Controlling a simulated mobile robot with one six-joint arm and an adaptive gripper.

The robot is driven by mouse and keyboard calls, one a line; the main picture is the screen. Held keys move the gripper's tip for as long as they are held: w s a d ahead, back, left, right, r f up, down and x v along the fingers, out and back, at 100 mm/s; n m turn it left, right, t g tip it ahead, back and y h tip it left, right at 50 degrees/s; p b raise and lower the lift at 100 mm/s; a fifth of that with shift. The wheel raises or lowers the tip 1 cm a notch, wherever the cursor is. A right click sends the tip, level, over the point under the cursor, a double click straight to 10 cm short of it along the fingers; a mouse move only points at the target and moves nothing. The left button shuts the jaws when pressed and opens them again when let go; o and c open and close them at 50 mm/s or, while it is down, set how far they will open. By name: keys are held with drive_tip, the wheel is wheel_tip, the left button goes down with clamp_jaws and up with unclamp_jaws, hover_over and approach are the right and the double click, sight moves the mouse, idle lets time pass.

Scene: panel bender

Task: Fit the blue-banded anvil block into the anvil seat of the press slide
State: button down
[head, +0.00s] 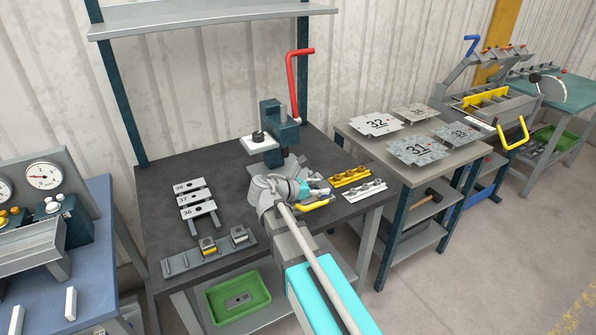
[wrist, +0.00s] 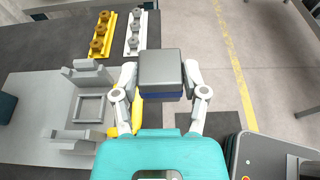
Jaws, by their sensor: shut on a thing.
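My gripper (wrist: 160,82) is shut on a grey block with a blue band, the anvil block (wrist: 160,68), shown large between the fingertips in the wrist view. In the wrist view a light grey slide with a square framed recess, the anvil seat (wrist: 90,94), lies left of the block and apart from it. The seat looks empty. In the head view my gripper (head: 310,188) is in front of the dark press (head: 280,132) with its red lever (head: 292,80); my arm hides the slide, and the held block is hard to make out there.
A yellow handle (head: 315,205) lies close to my gripper. A yellow rail (head: 350,177) and a silver rail (head: 364,191) lie to the right. A rack (head: 182,263) with a yellow-banded block (head: 208,249) and another block (head: 239,234) stands at the front left. Numbered plates (head: 191,197) lie behind it.

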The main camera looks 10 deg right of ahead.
drive_tip(key=shift+d, duration=0.1)
drive_tip(key=shift+w+f, duration=0.2)
drive_tip(key=shift+w, duration=0.35)
drive_tip(key=w+a+f+b, duration=0.1)
drive_tip(key=w+a+b, duration=0.1)
drive_tip(key=w, duration=0.4)
drive_tip(key=w+a+f+b, duration=0.1)
drive_tip(key=w+a+f, duration=0.1)
drive_tip(key=w, duration=0.4)
drive_tip(key=shift+w+f+b, duration=0.2)
drive_tip(key=shift+w+b, duration=0.1)
drive_tip(key=shift+b, duration=0.1)
drive_tip(key=shift+f, duration=0.2)
